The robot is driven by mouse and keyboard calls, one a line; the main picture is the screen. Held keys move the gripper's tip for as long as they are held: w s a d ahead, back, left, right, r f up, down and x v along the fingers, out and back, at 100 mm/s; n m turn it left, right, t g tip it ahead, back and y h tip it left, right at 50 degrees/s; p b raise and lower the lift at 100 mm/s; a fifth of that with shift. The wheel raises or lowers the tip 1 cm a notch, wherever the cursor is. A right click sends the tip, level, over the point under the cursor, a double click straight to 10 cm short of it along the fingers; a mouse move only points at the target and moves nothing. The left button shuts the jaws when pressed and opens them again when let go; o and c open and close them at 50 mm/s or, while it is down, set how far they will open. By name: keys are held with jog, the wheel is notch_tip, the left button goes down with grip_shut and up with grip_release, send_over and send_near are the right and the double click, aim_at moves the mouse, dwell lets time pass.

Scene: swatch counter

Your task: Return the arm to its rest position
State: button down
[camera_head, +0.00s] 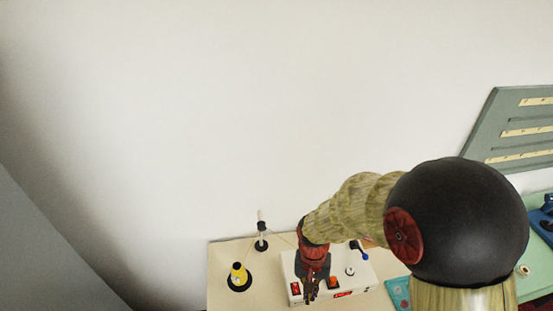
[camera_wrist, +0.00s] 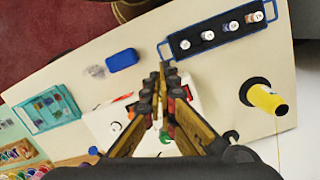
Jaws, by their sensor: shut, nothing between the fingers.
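My gripper (camera_head: 311,292) hangs pointing down at the end of my arm, over the white box (camera_head: 343,276) on the beige counter (camera_head: 225,262). In the wrist view my gripper (camera_wrist: 164,72) has its fingers together and holds nothing. The white box (camera_wrist: 102,124) is below and partly hidden behind the fingers. It carries red switches and a lit red display. I cannot tell how large the gap is between the fingertips and the box or counter.
A yellow item (camera_head: 239,275) on a black base and a white rod (camera_head: 260,225) stand left of the box. The wrist view shows a blue rack (camera_wrist: 222,35) with several small bottles, a blue block (camera_wrist: 122,60) and a teal tray (camera_wrist: 47,108). A wall (camera_head: 200,120) rises behind the counter.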

jog(key=s+d+r+n+t+b, duration=0.2)
jog(key=s+d+r+t+b, duration=0.5)
jog(key=r+b, duration=0.4)
jog(key=s+d+b, duration=0.1)
jog(key=d+b, duration=0.1)
jog(key=b, duration=0.4)
jog(key=shift+r, duration=0.25)
